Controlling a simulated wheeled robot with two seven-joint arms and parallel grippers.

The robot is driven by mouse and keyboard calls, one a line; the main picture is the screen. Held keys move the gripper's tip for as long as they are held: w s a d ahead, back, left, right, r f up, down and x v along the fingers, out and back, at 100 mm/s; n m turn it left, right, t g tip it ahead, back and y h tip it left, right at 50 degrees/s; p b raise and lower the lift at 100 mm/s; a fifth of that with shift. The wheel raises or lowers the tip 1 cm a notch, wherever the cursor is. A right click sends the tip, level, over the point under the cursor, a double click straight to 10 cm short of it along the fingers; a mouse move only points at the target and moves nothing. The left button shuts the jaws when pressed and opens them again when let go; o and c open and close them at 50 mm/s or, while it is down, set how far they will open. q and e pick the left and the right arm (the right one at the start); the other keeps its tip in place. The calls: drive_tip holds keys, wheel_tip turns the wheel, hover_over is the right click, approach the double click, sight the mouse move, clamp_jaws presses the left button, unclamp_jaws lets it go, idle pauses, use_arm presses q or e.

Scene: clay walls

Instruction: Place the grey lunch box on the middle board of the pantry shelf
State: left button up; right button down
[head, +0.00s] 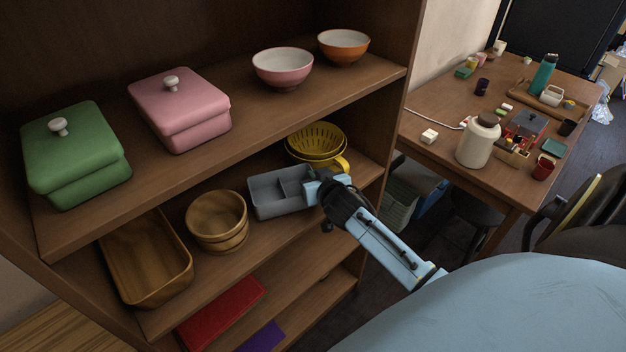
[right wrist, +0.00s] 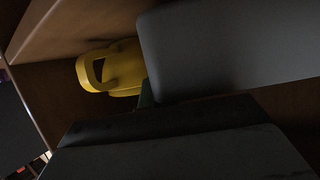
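The grey lunch box (head: 278,194), an open divided tray, is at the middle board (head: 243,256) of the pantry shelf, between a wooden bowl and yellow colanders. I cannot tell whether it rests on the board or hangs just above. My right gripper (head: 316,187) reaches in from the right and appears shut on the box's right end; the fingertips are partly hidden. My left gripper is not in view.
The wooden bowl (head: 217,220) stands close left of the box, with a wooden tray (head: 150,262) beyond it. The upper board holds green (head: 76,155) and pink (head: 180,110) boxes and two bowls.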

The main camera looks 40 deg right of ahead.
drive_tip(key=shift+w+f, duration=0.4)
drive_tip(key=shift+f, duration=0.25)
drive_tip(key=shift+a+f, duration=0.1)
drive_tip(key=shift+f, duration=0.05)
drive_tip(key=c, duration=1.7)
unclamp_jaws()
drive_tip(key=shift+s+r, duration=0.2)
drive_tip(key=shift+r, duration=0.05)
drive_tip(key=p+v, duration=0.1)
drive_tip(key=v, duration=1)
drive_tip(key=shift+s+r, duration=0.1)
drive_tip(key=shift+s, duration=0.25)
